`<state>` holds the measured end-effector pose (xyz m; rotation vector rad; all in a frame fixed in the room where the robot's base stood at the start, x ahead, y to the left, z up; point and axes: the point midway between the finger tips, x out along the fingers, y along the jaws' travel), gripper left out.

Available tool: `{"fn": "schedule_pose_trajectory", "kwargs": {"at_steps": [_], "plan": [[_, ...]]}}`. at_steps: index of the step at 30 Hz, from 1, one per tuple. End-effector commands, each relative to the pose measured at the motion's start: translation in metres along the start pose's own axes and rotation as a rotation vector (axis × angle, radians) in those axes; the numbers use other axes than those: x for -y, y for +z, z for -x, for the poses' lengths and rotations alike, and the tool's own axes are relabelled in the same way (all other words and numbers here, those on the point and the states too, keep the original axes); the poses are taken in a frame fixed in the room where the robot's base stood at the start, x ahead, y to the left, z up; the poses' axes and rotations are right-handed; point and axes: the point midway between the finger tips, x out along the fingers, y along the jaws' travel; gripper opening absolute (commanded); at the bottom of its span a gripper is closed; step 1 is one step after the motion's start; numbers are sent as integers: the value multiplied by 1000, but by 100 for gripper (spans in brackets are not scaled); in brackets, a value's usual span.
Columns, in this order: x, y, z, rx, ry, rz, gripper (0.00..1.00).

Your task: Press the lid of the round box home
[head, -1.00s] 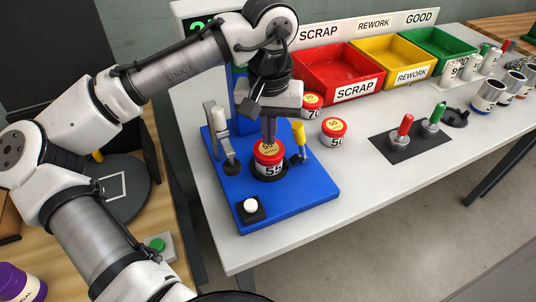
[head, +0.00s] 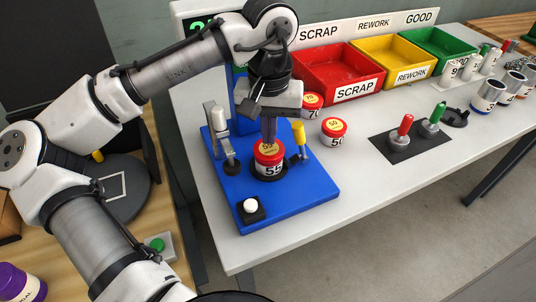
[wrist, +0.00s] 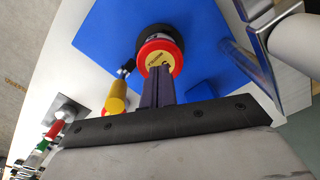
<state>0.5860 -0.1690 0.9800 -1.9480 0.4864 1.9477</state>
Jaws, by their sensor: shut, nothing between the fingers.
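The round box (head: 271,170) is a white tin marked 55. It stands upright in a dark round seat on the blue base plate (head: 309,190). Its red lid (head: 262,158) with a yellow top label sits on it; whether a gap is left under the rim is too small to tell. My gripper (head: 269,141) points down over the lid with its fingers shut and empty. In the wrist view the fingertips (wrist: 158,68) reach the lid (wrist: 174,50) near its middle. They appear to touch it, but contact cannot be told for certain.
A toggle clamp (head: 221,140) stands left of the box, a yellow-handled one (head: 299,133) right. A white button (head: 250,205) is in front. Other red-lidded tins (head: 334,128) stand behind right. Red (head: 329,83), yellow and green bins line the back. The table's front right is clear.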

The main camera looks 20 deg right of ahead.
Motion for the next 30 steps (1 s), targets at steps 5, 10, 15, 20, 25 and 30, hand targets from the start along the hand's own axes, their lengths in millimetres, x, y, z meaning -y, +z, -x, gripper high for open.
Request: {"fn": "schedule_pose_trajectory", "kwargs": {"at_steps": [5,10,15,20,25,30], "plan": [[0,0,-3,0,0,0,0],[0,0,-7,0,0,0,0],[0,0,-10,0,0,0,0],[0,0,-13,1,0,0,0],[0,0,-17,1,0,0,0],[0,0,-20,1,0,0,0]]}}
